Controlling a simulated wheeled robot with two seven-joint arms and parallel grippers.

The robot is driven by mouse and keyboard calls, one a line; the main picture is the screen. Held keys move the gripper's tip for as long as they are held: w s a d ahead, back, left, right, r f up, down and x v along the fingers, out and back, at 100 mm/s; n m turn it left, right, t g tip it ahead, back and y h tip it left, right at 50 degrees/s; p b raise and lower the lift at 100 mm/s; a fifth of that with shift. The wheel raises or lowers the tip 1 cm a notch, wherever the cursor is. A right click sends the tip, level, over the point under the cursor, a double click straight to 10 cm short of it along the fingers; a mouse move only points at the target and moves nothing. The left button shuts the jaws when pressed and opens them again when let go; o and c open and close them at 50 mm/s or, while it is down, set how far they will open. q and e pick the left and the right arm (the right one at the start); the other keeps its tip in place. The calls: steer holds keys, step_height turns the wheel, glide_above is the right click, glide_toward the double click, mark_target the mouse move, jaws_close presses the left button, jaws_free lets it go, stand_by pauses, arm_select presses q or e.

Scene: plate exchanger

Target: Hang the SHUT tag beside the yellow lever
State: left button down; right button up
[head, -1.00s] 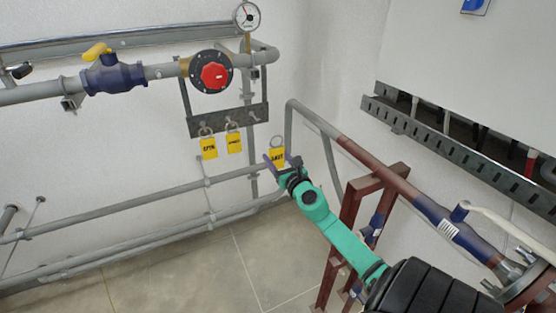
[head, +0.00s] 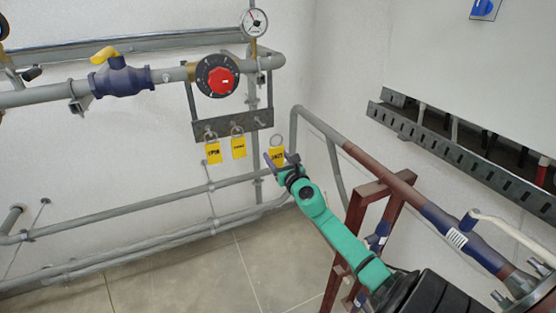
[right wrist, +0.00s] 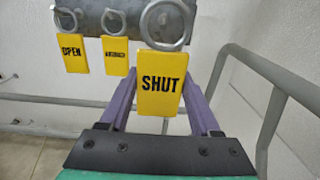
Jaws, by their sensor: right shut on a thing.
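The yellow SHUT tag (right wrist: 161,86) with its metal ring (right wrist: 166,24) is between the purple fingers of my right gripper (right wrist: 160,105), which is shut on it. In the head view the tag (head: 276,154) is upright, just right of the hook rail (head: 232,123). In the right wrist view its ring overlaps the rail; I cannot tell whether it touches a hook. The yellow lever (head: 105,55) is on a blue valve (head: 124,79) on the upper pipe, well left of the gripper. My left gripper is not in view.
The OPEN tag (right wrist: 72,53) and another yellow tag (right wrist: 117,56) hang from the rail. A red knob on a black dial (head: 218,76) is above it. A gauge (head: 254,22) stands on the pipe. A red-brown frame (head: 362,200) and pipe are close to my right arm.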

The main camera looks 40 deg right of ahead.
mark_target(271, 148)
steer(key=shift+b+x, duration=0.7)
steer(key=shift+x, duration=1.2)
steer(key=b+x, duration=0.7)
steer(key=x, duration=0.1)
steer(key=shift+w+r, duration=0.15)
steer(key=shift+w, duration=0.25)
stand_by(0.4)
steer(key=shift+r+p+v, duration=0.15)
steer(key=shift+p+v, duration=1.65)
steer(key=shift+v, duration=0.3)
steer(key=shift+r+p+v, duration=0.1)
steer(key=shift+p+v, duration=1.7)
steer(key=shift+v, duration=0.25)
